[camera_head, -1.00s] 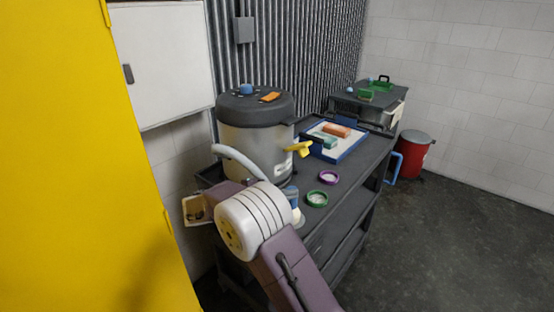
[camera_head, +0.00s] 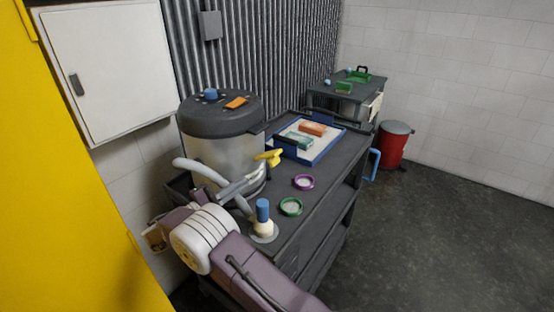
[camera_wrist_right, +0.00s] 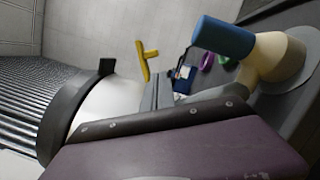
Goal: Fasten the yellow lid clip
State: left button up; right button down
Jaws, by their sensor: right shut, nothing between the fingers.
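The yellow lid clip (camera_head: 268,157) sticks out from the right side of a large metal pot (camera_head: 225,157), just below its dark lid (camera_head: 222,115). It also shows in the right wrist view (camera_wrist_right: 146,60), beyond my fingertips. My right gripper (camera_head: 260,176) is shut and empty, in front of the pot and a little below the clip. It looks apart from the clip, though the exact gap is hard to tell. In the right wrist view its fingers (camera_wrist_right: 158,92) point toward the clip. My left gripper is not in view.
A blue-topped cream object (camera_head: 263,226) stands close to my right wrist on the dark cart. Green (camera_head: 291,206) and purple (camera_head: 303,182) rings lie to the right. A blue-rimmed tray (camera_head: 310,145) with blocks lies behind. A pale curved tube (camera_head: 199,171) stands by the pot.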

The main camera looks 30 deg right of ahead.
aim_at(270, 159)
jog(key=x, duration=0.9)
jog(key=shift+w+d, duration=0.2)
jog(key=shift+d, duration=0.05)
jog(key=shift+r+p, duration=0.2)
jog(key=shift+p, duration=0.1)
jog(key=shift+r+n, duration=0.15)
jog(key=shift+n, duration=0.25)
